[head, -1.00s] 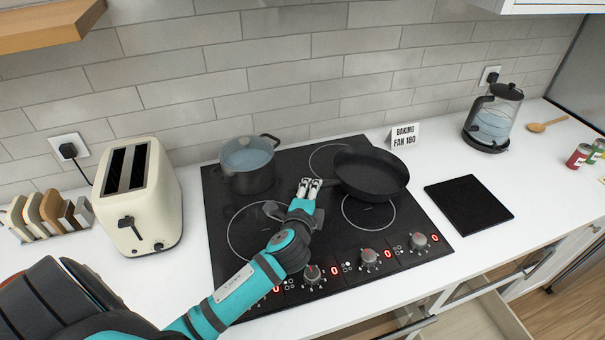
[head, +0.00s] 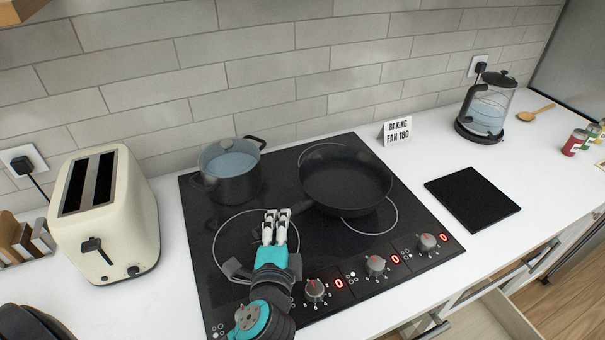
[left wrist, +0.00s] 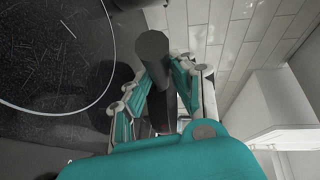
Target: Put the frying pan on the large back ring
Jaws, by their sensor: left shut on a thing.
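The black frying pan (head: 345,178) is over the right part of the black hob (head: 205,255). It covers most of the back right ring (head: 322,146), whose far edge shows behind it, and overlaps part of the front right ring (head: 392,222). I cannot tell whether the pan touches the glass. My left gripper (head: 275,218) is shut on the pan's handle, left of the pan, above the front left ring. In the left wrist view the dark handle (left wrist: 152,48) sits between the fingers (left wrist: 150,92). My right gripper is out of view.
A dark pot (head: 232,183) of water stands on the back left of the hob. A cream toaster (head: 120,225) is to the left. A sign (head: 397,131) stands behind the hob, a kettle (head: 485,105) further right. A black square mat (head: 472,202) lies right of the hob.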

